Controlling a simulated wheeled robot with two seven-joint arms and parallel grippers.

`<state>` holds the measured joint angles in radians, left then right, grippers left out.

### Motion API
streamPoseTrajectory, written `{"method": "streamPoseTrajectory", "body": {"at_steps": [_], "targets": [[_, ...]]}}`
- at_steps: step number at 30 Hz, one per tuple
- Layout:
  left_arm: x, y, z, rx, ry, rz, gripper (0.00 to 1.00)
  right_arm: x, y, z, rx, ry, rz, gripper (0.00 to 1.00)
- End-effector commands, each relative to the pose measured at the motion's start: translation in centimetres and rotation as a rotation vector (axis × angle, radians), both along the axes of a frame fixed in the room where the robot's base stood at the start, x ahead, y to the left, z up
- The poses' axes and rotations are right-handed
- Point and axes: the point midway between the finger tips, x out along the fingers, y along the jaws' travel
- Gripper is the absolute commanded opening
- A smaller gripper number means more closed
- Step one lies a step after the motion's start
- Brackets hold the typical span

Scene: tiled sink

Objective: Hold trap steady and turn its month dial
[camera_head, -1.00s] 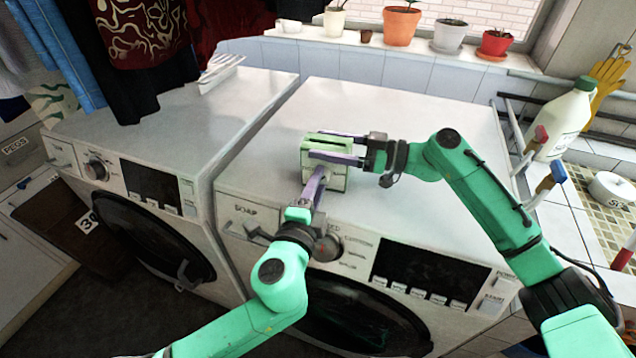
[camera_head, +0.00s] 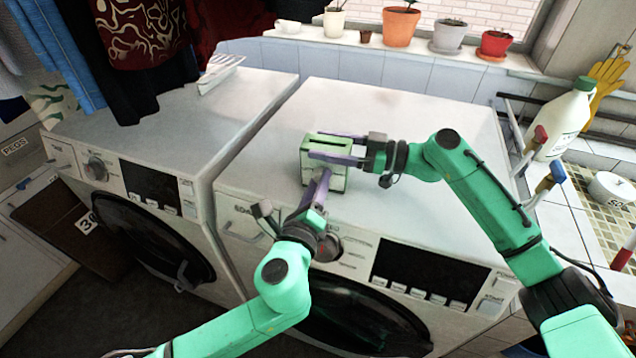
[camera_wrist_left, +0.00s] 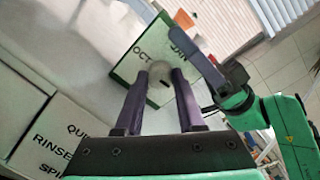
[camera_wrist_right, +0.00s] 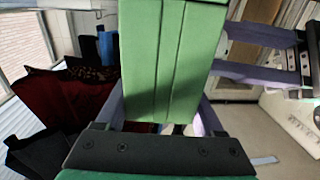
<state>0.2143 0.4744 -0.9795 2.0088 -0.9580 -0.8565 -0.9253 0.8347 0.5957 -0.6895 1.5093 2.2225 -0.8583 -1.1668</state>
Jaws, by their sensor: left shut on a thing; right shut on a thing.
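The trap is a small box with a green top and pale front (camera_head: 338,182), upright on the right-hand washing machine. My right gripper (camera_head: 314,147) is shut across the trap's upper body from the right. In the right wrist view the trap's green surface (camera_wrist_right: 172,60) fills the space between the fingers. My left gripper (camera_head: 325,178) is at the trap's front. In the left wrist view its fingers are shut around the round pale month dial (camera_wrist_left: 160,72). The labels OCT and JAN show beside the dial; its other markings are hidden by the fingers.
The right-hand washing machine's top (camera_head: 430,130) is clear around the trap. Its control panel (camera_head: 425,265) lies below and in front. Another washing machine (camera_head: 165,130) stands at left. Potted plants (camera_head: 400,27) line the sill; a white bottle (camera_head: 562,125) stands at right.

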Motion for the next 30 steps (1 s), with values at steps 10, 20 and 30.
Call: {"method": "streamPoseTrajectory", "body": {"at_steps": [10,20,30], "targets": [[-0.04,-0.06,-0.10,0.074,-0.014,-0.002,0.00,0.08,-0.07,0.00,0.000,-0.001,-0.003,0.07],[-0.05,-0.07,-0.11,0.076,-0.014,-0.001,0.00,0.09,-0.07,0.01,0.000,-0.001,-0.003,0.07],[-0.02,-0.04,-0.05,0.075,-0.016,-0.001,0.69,0.04,-0.04,0.01,0.000,-0.001,-0.002,0.07]]}}
